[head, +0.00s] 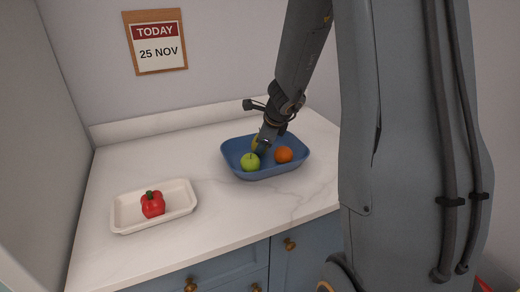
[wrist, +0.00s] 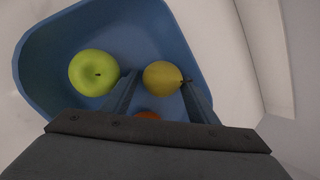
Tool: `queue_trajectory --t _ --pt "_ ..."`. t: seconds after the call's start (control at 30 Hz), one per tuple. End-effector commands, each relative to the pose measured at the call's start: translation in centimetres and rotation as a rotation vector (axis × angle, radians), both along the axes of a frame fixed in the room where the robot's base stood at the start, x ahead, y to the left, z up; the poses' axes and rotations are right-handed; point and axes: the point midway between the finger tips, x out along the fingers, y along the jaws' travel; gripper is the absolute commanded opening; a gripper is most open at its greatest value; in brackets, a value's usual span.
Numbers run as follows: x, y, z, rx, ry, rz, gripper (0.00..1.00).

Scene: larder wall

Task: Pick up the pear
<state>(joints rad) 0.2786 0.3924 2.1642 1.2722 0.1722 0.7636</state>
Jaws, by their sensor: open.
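The yellow pear (wrist: 162,78) lies in the blue tray (wrist: 50,50), to the right of a green apple (wrist: 93,72) in the wrist view. My gripper (wrist: 160,88) is open, with its two fingers reaching down into the tray. In the wrist view the pear shows between the fingertips, its stem end near the right finger; I cannot tell whether they touch. In the head view my gripper (head: 264,144) is over the blue tray (head: 264,174) and hides most of the pear; only a sliver of yellow shows beside it.
The green apple (head: 250,162) and an orange (head: 284,155) sit in the same tray, close to my gripper. A white tray (head: 125,220) with a red pepper (head: 152,204) stands to the left. The counter (head: 205,205) between the trays is clear. A wall rises behind.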

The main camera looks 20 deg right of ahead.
Motion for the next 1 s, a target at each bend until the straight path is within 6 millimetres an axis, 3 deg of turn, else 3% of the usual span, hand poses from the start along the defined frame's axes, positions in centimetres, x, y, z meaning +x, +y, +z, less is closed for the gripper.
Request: queue_trajectory --t 0.3,0.5,0.53,1.0 --pt "0.25 -0.14 -0.59 -0.001 0.001 -0.002 0.54" --pt "0.21 -0.26 -0.60 -0.002 0.002 -0.004 0.20" --pt "0.21 -0.28 -0.60 -0.002 0.002 -0.004 0.19" --pt "0.23 -0.18 0.38 -0.002 0.000 -0.002 0.18"
